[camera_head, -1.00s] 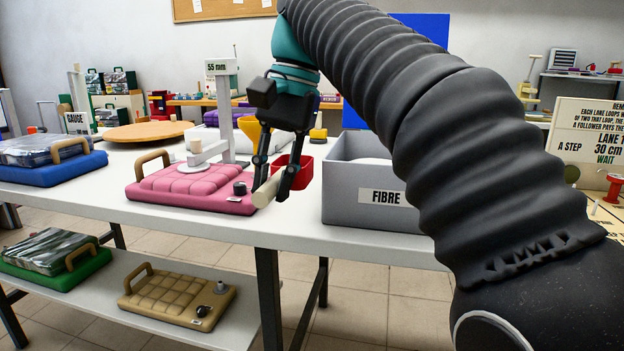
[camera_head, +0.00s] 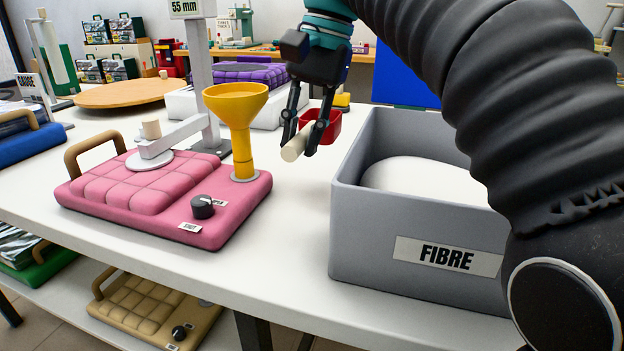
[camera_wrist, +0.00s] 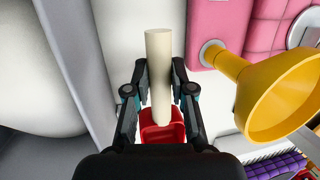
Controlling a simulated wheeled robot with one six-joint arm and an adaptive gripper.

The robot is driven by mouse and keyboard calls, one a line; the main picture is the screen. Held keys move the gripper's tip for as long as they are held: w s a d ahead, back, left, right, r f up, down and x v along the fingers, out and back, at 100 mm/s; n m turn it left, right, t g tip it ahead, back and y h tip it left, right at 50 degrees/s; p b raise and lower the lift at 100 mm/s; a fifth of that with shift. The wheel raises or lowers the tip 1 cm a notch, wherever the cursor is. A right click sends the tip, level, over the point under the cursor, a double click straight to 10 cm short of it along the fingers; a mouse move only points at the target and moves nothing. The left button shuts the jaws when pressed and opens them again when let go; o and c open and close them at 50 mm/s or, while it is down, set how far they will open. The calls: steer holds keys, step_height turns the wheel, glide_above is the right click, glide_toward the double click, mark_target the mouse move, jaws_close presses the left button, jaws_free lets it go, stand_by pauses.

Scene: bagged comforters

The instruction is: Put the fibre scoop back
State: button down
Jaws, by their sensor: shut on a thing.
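The fibre scoop has a cream handle (camera_head: 294,148) and a red scoop cup (camera_head: 326,126). My gripper (camera_head: 302,140) is shut on the handle, between the pink bagged comforter and the grey bin. In the wrist view the cream handle (camera_wrist: 160,70) lies between the two fingers, and the red cup (camera_wrist: 163,128) shows beyond them, partly hidden by the gripper body. The grey bin labelled FIBRE (camera_head: 355,225) stands to the right with white fibre (camera_head: 425,180) inside. I cannot tell whether the scoop touches the table.
The pink bagged comforter (camera_head: 130,190) carries a yellow funnel (camera_head: 240,115) and a black knob, with a 55 mm gauge post (camera_head: 203,80) behind. A round wooden board (camera_head: 135,93) and a purple comforter (camera_head: 250,74) lie farther back. The white table's front middle (camera_head: 285,240) is clear.

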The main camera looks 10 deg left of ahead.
steer(key=shift+f, duration=4.05)
steer(key=shift+f+b, duration=0.1)
steer(key=shift+b, duration=0.2)
steer(key=c, duration=1)
jaws_free()
steer(key=v, duration=0.7)
steer(key=shift+r+p, duration=0.3)
steer(key=shift+r, duration=0.05)
